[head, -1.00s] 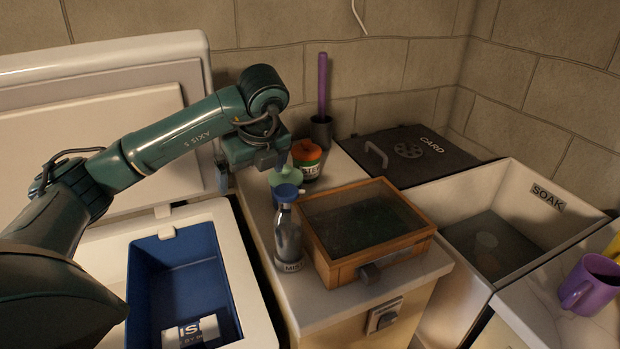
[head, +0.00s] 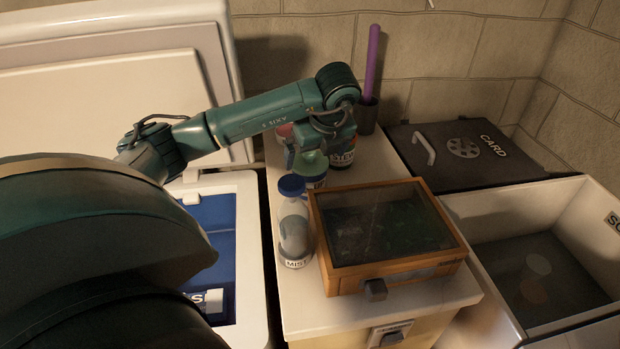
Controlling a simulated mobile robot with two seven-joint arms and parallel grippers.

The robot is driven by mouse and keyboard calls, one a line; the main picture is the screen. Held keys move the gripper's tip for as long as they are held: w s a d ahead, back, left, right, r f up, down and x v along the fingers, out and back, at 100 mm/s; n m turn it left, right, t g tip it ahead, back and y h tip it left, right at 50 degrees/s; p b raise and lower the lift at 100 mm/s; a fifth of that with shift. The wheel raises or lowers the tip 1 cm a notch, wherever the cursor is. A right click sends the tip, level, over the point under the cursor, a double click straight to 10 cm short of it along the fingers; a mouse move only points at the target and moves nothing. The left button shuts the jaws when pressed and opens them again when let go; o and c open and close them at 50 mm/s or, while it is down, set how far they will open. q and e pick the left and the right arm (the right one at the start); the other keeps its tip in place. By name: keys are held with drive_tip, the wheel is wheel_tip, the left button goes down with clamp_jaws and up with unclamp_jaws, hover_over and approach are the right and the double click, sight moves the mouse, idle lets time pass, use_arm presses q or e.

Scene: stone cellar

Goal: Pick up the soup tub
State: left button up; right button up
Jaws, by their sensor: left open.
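No label reading soup is legible. Small lidded containers stand at the back left of the counter: one with a green lid (head: 311,164) and a bluish body, a dark one with a STEW-like label (head: 344,157), and one with a reddish lid (head: 284,131), mostly hidden. I cannot tell which is the soup tub. My left gripper (head: 318,146) is open, pointing down right over this group. Its fingertips are hard to make out, and I cannot tell whether it touches anything. My right gripper is out of view.
A blue-capped MIST bottle (head: 294,225) stands in front of the tubs. A wooden glass-topped box (head: 450,272) is to its right. A purple-handled brush (head: 373,62) stands behind in a dark holder.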

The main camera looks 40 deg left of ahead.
sight(309, 164)
use_arm(q)
drive_tip(key=shift+a+p+x, duration=0.2)
drive_tip(key=shift+p+x, duration=0.15)
drive_tip(key=shift+x, duration=1.1)
drive_tip(key=shift+a+p+x, duration=0.2)
drive_tip(key=shift+p+x, duration=0.1)
drive_tip(key=shift+x, duration=1.15)
drive_tip(key=shift+s+r, duration=0.15)
drive_tip(key=shift+c, duration=0.6)
drive_tip(key=c, duration=1.1)
